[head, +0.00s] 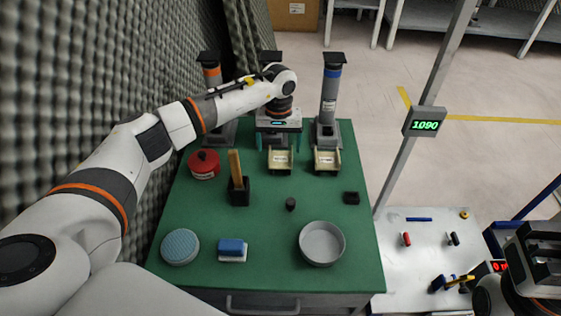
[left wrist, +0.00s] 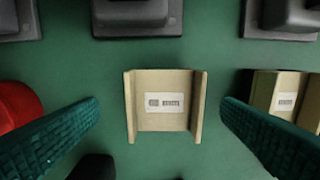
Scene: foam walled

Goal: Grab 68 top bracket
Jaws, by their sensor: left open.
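A tan, channel-shaped bracket (head: 281,169) with a white label lies on the green table in front of the middle column. The left wrist view shows this bracket (left wrist: 165,82) centred ahead, between and beyond the fingertips. My left gripper (head: 279,137) is open and empty above and behind it, with teal fingers apart. A second tan bracket (head: 327,168) lies to the right; part of it (left wrist: 286,92) shows behind the right finger in the wrist view. The label print is too small to read. My right gripper (head: 538,250) is at the lower right edge; its jaws are unclear.
Columns with orange (head: 211,72) and blue (head: 332,73) bands stand at the back; the middle one is mostly hidden by my arm. A red canister (head: 204,164), a black holder (head: 239,195) and a round pan (head: 321,243) stand on the table. Grey foam wall lies left.

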